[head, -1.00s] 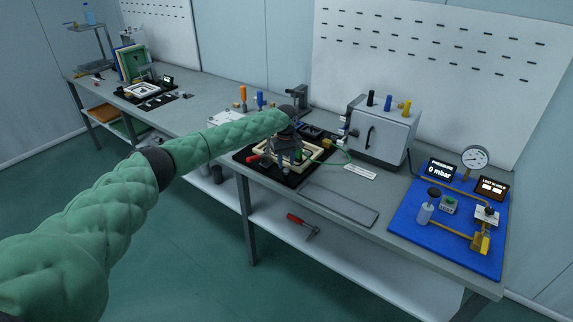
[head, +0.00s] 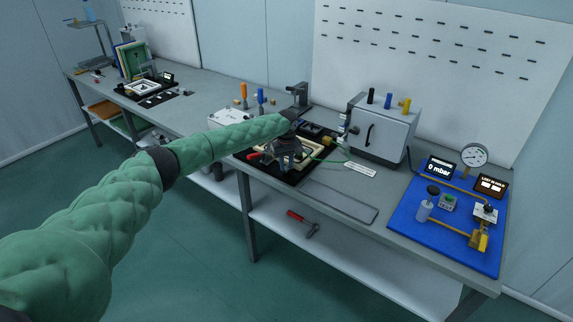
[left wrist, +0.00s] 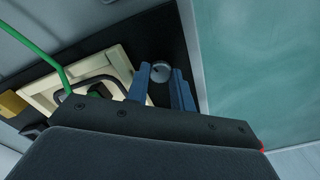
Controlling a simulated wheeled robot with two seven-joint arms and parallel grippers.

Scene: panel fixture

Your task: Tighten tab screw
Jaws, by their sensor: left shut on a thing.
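The tab screw (left wrist: 160,71) is a round grey head with a mark on its face, seen in the left wrist view at the edge of a cream frame (left wrist: 110,68). My left gripper (left wrist: 161,82) has its two blue-grey fingers on either side of the screw head, shut on it. In the head view my left gripper (head: 287,160) is over the frame on the black base, and hides the screw. My right gripper is in neither view.
A green cable (left wrist: 52,55) runs over the frame's side. A grey box with a handle (head: 383,135) stands behind right. A blue board (head: 410,222) with a gauge (head: 473,155) is at the right.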

